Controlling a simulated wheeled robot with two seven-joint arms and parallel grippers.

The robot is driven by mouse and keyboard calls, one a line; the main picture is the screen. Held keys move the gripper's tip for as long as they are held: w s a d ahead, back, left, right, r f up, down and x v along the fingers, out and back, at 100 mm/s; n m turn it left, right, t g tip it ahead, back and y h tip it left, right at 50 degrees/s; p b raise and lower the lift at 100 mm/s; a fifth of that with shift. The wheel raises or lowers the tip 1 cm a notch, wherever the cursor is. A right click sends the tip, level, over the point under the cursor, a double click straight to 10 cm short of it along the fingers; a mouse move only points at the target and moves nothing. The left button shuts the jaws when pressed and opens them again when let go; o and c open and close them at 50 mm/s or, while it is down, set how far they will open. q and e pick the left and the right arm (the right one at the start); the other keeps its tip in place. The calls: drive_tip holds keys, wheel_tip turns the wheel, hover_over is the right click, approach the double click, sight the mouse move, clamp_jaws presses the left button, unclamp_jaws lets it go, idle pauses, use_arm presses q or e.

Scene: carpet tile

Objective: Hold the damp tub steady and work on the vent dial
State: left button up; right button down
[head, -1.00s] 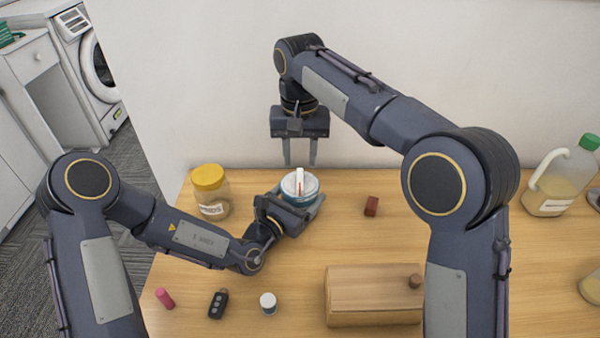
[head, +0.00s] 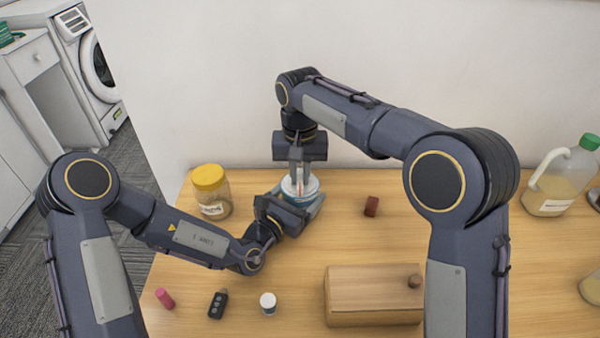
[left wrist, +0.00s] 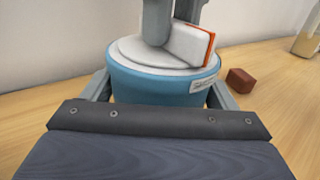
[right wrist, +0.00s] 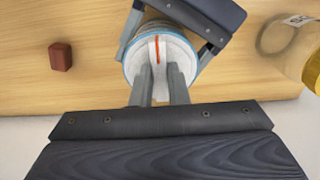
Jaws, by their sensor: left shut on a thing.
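The damp tub (head: 313,190) is a blue round tub with a white lid, upright on the table; its blue side fills the left wrist view (left wrist: 165,88). My left gripper (head: 290,210) is shut around its sides. The vent dial (left wrist: 192,45) is a raised white bar with an orange line on the lid; it also shows from above in the right wrist view (right wrist: 157,50). My right gripper (right wrist: 161,72) points down from above, its fingers on either side of the bar and closed against it. The fingers hide part of the dial in the head view.
A yellow-lidded jar (head: 210,190) stands left of the tub and a dark red block (head: 371,206) lies to its right. A wooden box (head: 373,295), white-capped bottle (head: 268,303), key fob (head: 217,303) and pink cylinder (head: 165,298) lie in front. A jug (head: 555,185) stands far right.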

sight(301, 177)
drive_tip(key=shift+n, duration=0.4)
drive_tip(key=shift+w+d+n, duration=0.1)
drive_tip(key=shift+d+n, duration=0.05)
drive_tip(key=shift+n, duration=2.25)
drive_tip(key=c, duration=1.4)
unclamp_jaws()
wheel_tip(301, 177, up, 12)
